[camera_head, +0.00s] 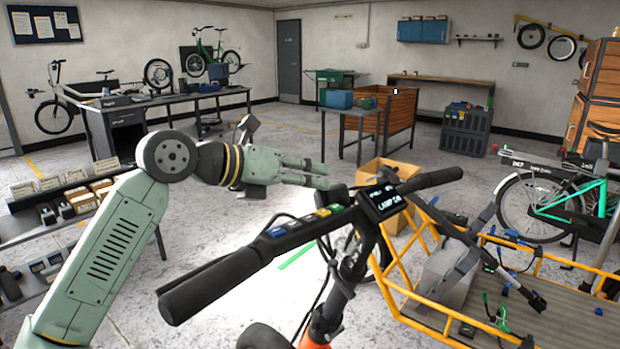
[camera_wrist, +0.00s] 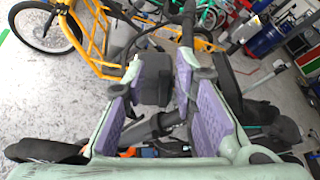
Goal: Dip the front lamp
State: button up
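The cargo bike's black handlebar (camera_head: 245,262) crosses the front of the head view. Its display (camera_head: 382,201) seems to read "LAMP ON". A switch block (camera_head: 308,222) with several small coloured buttons, among them blue and yellow, sits on the bar left of the display. A bright white patch (camera_head: 235,295) lies on the floor beyond the bar; I cannot make out the lamp itself. My gripper (camera_head: 327,176) is above and behind the switch block, apparently not touching it. In the wrist view my gripper (camera_wrist: 158,78) has its purple-padded fingers apart, with a dark box-shaped part showing between them.
The bike's yellow-railed cargo bed (camera_head: 560,300) is at the lower right, with a grey box and cables. A green-framed bike (camera_head: 570,200) stands behind it. A parts shelf (camera_head: 75,205) is at the left. An orange box (camera_head: 388,172) stands beyond the display. The mid-floor is open.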

jog(key=shift+o, duration=0.2)
jog(key=shift+d, duration=0.15)
jog(key=shift+s, duration=0.1)
jog(key=v, duration=1.2)
